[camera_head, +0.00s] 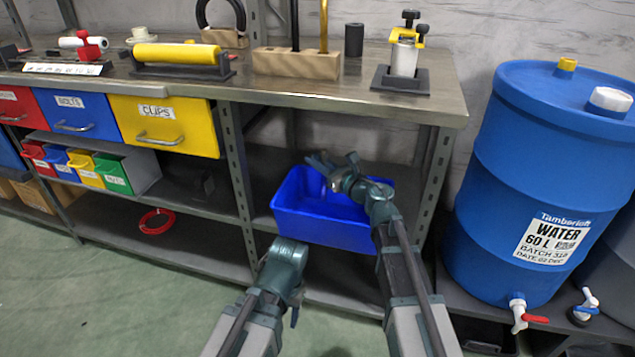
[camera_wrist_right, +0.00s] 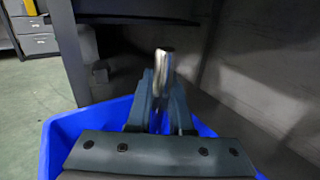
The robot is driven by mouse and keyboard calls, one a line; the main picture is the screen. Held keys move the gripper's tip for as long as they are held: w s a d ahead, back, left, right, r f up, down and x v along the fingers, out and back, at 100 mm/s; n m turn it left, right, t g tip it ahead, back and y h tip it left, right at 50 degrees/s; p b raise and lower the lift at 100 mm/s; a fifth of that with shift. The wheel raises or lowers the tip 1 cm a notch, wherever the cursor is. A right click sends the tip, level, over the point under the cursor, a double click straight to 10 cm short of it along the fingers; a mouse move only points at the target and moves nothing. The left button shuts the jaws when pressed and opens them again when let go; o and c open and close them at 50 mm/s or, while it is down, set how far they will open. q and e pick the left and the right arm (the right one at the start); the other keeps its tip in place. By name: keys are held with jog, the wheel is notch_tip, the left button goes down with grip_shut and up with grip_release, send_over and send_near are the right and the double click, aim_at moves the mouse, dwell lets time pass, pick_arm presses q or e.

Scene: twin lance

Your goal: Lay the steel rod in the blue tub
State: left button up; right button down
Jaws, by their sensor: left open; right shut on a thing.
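The blue tub (camera_head: 322,232) sits on the shelf under the bench; its blue rim also shows in the right wrist view (camera_wrist_right: 58,135). My right gripper (camera_head: 337,168) is over the tub in the head view. In the right wrist view it is shut on the steel rod (camera_wrist_right: 162,65), whose shiny end sticks up past the fingers. The rod's lower part is hidden by the gripper. I cannot make out the rod clearly in the head view. My left gripper (camera_head: 288,262) is open, low in front of the shelf, left of and below the tub; its fingers are hard to make out.
The steel bench top (camera_head: 300,92) overhangs the tub, with a shelf post (camera_head: 437,185) to the right. A large blue water barrel (camera_head: 550,180) stands further right. Drawers, small bins and a red coil (camera_head: 157,222) are to the left. Green floor (camera_head: 110,300) is clear at lower left.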

notch_tip(320, 180, down, 4)
jog(key=b, duration=0.3)
jog(key=shift+r+b, duration=0.15)
jog(key=shift+b, duration=0.15)
jog(key=shift+s+f+b, duration=0.1)
jog(key=shift+f+b, duration=0.35)
jog(key=shift+b, duration=0.1)
jog(key=c, duration=0.8)
grip_release()
